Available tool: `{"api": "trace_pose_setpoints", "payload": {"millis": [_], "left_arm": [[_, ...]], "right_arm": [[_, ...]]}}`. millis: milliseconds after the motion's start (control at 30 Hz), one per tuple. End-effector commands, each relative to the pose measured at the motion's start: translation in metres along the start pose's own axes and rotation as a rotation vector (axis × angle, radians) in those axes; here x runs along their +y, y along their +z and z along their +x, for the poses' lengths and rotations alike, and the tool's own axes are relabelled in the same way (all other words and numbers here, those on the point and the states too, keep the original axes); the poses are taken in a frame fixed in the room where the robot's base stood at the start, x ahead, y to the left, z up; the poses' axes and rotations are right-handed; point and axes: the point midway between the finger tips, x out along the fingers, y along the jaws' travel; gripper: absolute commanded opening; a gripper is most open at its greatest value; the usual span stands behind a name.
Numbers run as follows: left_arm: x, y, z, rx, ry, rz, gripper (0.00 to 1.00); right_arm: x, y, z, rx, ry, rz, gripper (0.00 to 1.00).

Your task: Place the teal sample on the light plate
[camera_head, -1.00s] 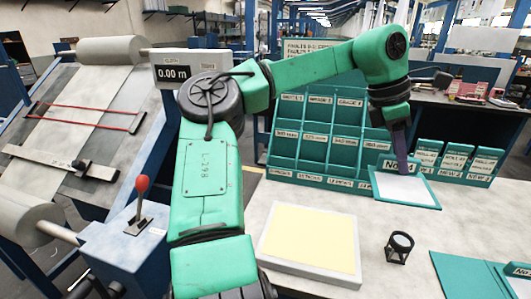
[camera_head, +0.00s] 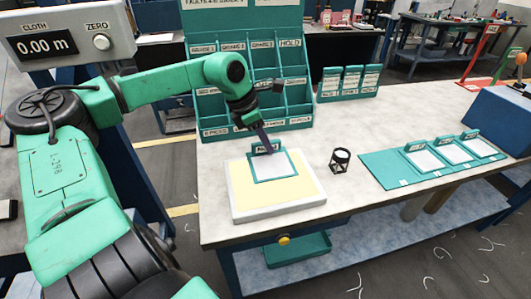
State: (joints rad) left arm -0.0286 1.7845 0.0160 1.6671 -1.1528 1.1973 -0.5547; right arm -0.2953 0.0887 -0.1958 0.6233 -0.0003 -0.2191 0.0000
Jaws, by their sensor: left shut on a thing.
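The teal sample (camera_head: 272,166), a teal-bordered card with a pale centre and a small label tab at its back edge, is over the light plate. The light plate (camera_head: 290,203) is a pale yellow panel in a white frame near the table's front left. My left gripper (camera_head: 267,149) is shut on the sample's back edge, beside the tab. I cannot tell whether the sample touches the plate or hangs just above it. The gripper's fingers are dark and partly hide the tab. My right gripper is out of view.
A small black magnifier stand (camera_head: 340,161) stands right of the plate. Further right lies a teal board (camera_head: 385,172) with several pale cards. A teal pigeonhole rack (camera_head: 298,117) stands behind the plate.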

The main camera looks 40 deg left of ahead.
Motion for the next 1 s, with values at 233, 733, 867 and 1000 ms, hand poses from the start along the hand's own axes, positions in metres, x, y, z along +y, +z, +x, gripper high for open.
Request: {"api": "trace_pose_setpoints", "payload": {"millis": [233,733,867,1000], "left_arm": [[-0.001,-0.016,0.038,0.003,-0.003,0.0,0.0],[0.0,-0.019,0.046,0.001,0.001,0.001,0.49],[0.0,-0.019,0.046,0.001,0.001,0.001,0.49],[0.0,-0.019,0.045,0.001,0.001,0.001,0.49]], "right_arm": [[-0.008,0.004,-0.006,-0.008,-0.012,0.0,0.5],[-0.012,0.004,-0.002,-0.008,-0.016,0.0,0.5],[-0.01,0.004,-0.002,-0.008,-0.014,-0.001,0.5],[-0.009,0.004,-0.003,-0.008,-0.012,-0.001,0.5]]}}
